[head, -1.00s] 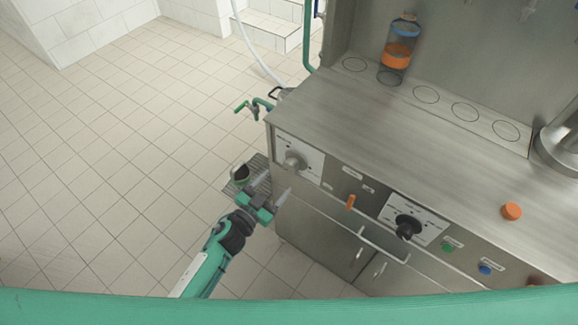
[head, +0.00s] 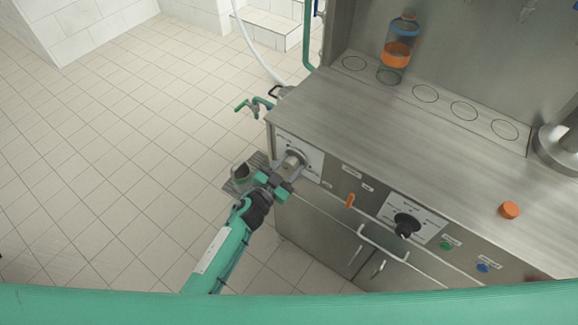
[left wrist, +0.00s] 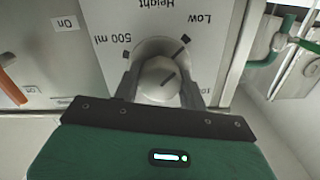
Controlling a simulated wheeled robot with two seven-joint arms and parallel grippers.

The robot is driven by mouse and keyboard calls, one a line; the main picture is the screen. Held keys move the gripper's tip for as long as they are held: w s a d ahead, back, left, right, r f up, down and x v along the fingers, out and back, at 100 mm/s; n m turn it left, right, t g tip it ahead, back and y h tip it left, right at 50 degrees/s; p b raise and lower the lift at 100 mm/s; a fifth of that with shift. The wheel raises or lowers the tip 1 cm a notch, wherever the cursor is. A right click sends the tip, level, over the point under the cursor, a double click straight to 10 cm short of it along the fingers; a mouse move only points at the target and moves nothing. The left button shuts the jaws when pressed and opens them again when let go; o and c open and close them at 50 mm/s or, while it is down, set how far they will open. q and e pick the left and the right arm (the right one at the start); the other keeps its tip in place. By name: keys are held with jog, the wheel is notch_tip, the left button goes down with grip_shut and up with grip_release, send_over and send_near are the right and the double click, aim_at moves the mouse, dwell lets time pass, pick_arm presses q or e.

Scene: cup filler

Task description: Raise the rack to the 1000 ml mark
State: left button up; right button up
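The height knob (left wrist: 158,82) is on a white plate marked "Height", "Low" and "500 ml", upside down in the left wrist view. A further label at the right starts with "10", its rest hidden by a finger. The knob's line points up and right there. My left gripper (head: 283,170) has its fingers on both sides of the knob and looks shut on it; the contact is hard to see. The knob plate (head: 313,164) is on the cabinet's front left. At the back left of the counter is a clear cylinder with blue and orange bands (head: 397,55). I cannot tell which part is the rack.
A black knob (head: 405,224), an orange lever (head: 350,201) and green and blue buttons are on the front panel. A bar handle (head: 383,243) sticks out below. An orange cap (head: 509,210) lies on the counter. The tiled floor at the left is free.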

pick_arm(q)
jog(key=shift+c, duration=0.6)
jog(key=shift+f+m, duration=0.1)
jog(key=shift+m, duration=0.2)
jog(key=shift+m+b, duration=0.3)
jog(key=shift+m, duration=0.3)
jog(key=m+b, duration=0.2)
jog(key=m, duration=0.4)
jog(key=m+b, duration=0.1)
jog(key=m, duration=0.3)
jog(key=shift+m+b, duration=0.85)
jog(key=shift+m, duration=1.25)
